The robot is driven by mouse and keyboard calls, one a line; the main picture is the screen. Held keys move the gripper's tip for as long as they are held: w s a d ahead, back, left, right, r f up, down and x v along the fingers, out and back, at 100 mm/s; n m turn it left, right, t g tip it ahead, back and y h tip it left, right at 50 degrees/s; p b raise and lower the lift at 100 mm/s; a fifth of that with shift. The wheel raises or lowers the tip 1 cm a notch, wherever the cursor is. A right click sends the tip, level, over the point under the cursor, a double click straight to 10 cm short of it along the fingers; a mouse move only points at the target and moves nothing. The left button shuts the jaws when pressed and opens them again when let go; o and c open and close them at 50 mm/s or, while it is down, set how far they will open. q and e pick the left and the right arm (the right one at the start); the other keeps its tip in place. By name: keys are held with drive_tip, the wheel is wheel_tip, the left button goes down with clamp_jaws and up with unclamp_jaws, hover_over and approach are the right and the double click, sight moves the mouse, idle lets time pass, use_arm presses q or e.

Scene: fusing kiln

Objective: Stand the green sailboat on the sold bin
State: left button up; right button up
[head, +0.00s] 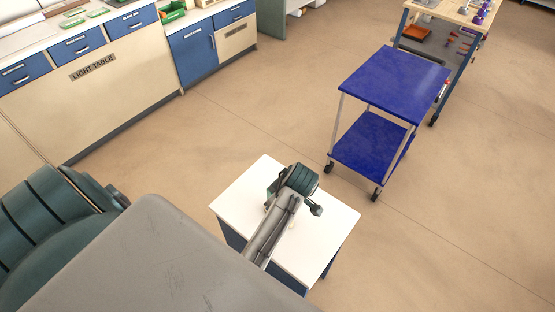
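I cannot make out the green sailboat in the head view. No bin in view has a label that I can read as sold. A small white-topped stand (330,222) with blue sides is at the centre bottom. One of my arms, seemingly the left, reaches over it, and its teal wrist end (300,182) is above the white top. Its fingers cannot be made out, so I cannot tell whether they are open or hold anything. Small pale shapes by the forearm are mostly hidden. My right gripper does not show.
A blue two-shelf cart (396,82) with bare shelves stands right of centre. Behind it is a wooden-topped bench (452,10) with purple items and an orange piece. A light-table counter (100,85) holds flat green pieces and a green tray (172,15). The floor between is clear.

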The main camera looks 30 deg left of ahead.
use_arm(q)
drive_tip(key=shift+a+f, duration=0.1)
drive_tip(key=shift+f, duration=0.3)
drive_tip(key=shift+r, duration=0.1)
clamp_jaws()
drive_tip(key=shift+r, duration=0.1)
